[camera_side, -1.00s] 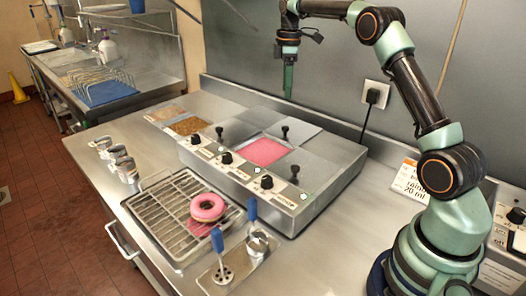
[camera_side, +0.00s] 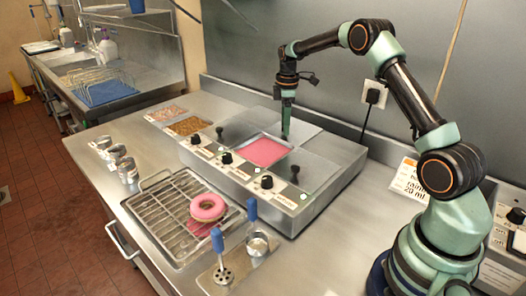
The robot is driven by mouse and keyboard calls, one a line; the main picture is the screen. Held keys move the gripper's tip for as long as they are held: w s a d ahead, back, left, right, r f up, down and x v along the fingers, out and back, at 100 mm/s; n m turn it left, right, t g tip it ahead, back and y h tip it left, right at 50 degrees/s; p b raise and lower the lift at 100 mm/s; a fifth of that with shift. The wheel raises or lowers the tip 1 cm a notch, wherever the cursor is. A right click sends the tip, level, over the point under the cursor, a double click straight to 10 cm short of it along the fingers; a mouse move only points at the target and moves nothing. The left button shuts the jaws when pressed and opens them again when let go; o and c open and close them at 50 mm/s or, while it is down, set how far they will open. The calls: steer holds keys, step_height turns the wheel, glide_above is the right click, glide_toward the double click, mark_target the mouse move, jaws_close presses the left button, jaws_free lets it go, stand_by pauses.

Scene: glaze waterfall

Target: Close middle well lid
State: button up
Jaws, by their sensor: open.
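The middle well (camera_side: 265,152) is open and shows pink glaze in the steel warmer. Its flat steel lid (camera_side: 303,127) lies slid back behind the opening, toward the wall. My gripper (camera_side: 286,133) points straight down at the front part of that lid. Its jaws are open, and they hide the lid's dark knob. I cannot tell whether the fingers are around the knob or beside it, or whether they touch it.
The left lid's knob (camera_side: 220,131) and the right lid's knob (camera_side: 295,170) stand up nearby. Dials (camera_side: 227,158) line the warmer's front. A pink-glazed donut (camera_side: 208,207) sits on a wire rack (camera_side: 160,218). A socket with a plug (camera_side: 374,93) is on the back wall.

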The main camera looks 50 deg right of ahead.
steer(key=shift+c, duration=0.3)
jaws_close()
stand_by(1.2)
